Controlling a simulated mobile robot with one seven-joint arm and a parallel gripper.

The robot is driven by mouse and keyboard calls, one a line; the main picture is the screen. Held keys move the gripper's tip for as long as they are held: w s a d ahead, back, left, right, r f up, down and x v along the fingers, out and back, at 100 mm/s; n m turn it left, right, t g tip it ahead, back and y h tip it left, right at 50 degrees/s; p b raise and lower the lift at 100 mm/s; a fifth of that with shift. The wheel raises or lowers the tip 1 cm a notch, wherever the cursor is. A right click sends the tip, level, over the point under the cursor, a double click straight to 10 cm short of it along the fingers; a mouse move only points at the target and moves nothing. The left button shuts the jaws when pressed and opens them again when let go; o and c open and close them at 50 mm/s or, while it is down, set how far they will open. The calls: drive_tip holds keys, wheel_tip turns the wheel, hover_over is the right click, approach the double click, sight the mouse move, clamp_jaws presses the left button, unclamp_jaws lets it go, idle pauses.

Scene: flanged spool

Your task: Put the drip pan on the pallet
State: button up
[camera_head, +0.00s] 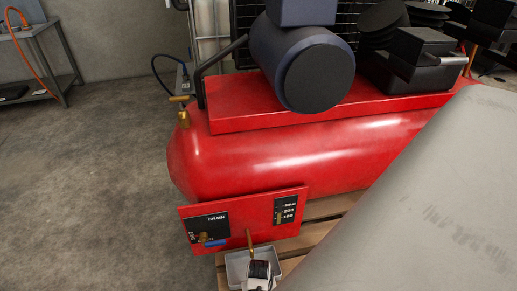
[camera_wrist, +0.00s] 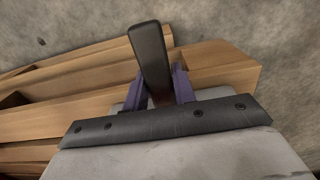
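The drip pan (camera_head: 238,263) is a small grey tray at the bottom centre of the head view, under the brass drain pipe of the red compressor. The wooden pallet (camera_head: 287,266) lies beneath it; its slats (camera_wrist: 75,72) also show in the wrist view. My gripper (camera_head: 259,270) is over the pan, its fingers hidden in this view. In the wrist view its two purple fingers (camera_wrist: 158,85) flank a black upright handle (camera_wrist: 147,50) and appear to touch both sides. I cannot tell whether the pan rests on the slats.
The red compressor tank (camera_head: 290,155) stands just behind, with a red drain panel (camera_head: 245,222) overhanging near the pan. The brass drain pipe (camera_head: 249,238) points down close by. A metal shelf (camera_head: 62,62) stands far left. The floor (camera_head: 90,190) at left is clear.

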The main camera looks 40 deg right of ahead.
drive_tip(key=o, duration=0.4)
wheel_tip(320, 180, up, 12)
drive_tip(key=p, duration=0.1)
drive_tip(key=shift+r, duration=0.2)
idle(0.4)
